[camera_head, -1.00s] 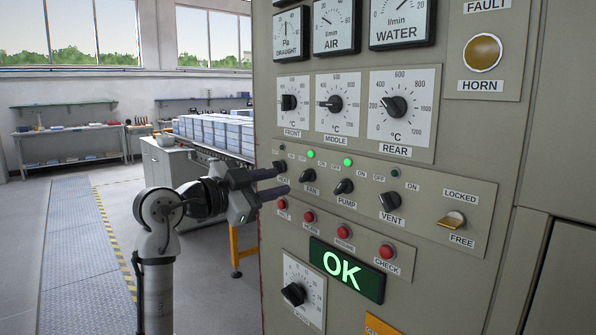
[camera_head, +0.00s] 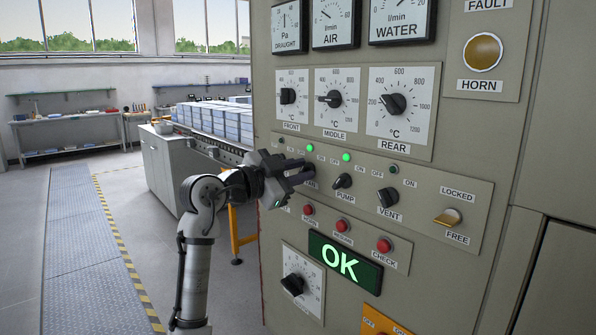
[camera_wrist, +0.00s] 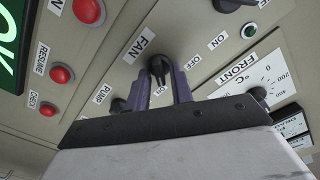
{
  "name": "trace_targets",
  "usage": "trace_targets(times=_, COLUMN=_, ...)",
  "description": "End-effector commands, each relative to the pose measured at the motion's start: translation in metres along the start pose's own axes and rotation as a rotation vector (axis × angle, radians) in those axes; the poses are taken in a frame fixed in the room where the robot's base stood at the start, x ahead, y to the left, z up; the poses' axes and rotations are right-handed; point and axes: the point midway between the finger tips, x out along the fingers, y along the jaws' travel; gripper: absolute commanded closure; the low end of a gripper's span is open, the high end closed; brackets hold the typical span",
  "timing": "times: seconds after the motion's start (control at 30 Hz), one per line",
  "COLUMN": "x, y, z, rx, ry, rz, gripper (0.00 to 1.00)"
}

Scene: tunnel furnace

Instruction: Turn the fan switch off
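The black FAN knob (camera_wrist: 158,66) shows in the wrist view beside its FAN label, with OFF and ON marks around it. Its handle points roughly toward the ON mark. My gripper (camera_wrist: 160,82) has its two purple fingers on either side of the knob, with narrow gaps; I cannot tell whether they touch it. In the head view my gripper (camera_head: 304,170) is at the panel and mostly hides the FAN knob. The fan lamp (camera_head: 310,147) above it is lit green.
The PUMP knob (camera_head: 342,181) is close on the right, with the VENT knob (camera_head: 388,197) beyond. Red buttons (camera_head: 343,225) sit below. The HEAT knob (camera_wrist: 228,4) is partly visible in the wrist view. Floor is open at left.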

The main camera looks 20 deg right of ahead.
Motion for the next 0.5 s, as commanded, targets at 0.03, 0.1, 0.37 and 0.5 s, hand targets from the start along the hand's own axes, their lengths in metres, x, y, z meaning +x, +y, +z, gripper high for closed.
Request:
trace_targets(times=0.03, x=-0.0001, y=0.0001, z=-0.0001, rx=0.0, ry=0.0, rz=0.0, gripper=1.0)
trace_targets(times=0.1, x=-0.0001, y=0.0001, z=-0.0001, rx=-0.001, ry=0.0, rz=0.0, gripper=1.0)
trace_targets(times=0.37, x=-0.0001, y=-0.0006, z=-0.0009, rx=-0.055, ry=0.001, rz=0.0, gripper=1.0)
trace_targets(times=0.5, x=0.0005, y=-0.0008, z=-0.0013, rx=-0.132, ry=0.0, rz=0.002, gripper=1.0)
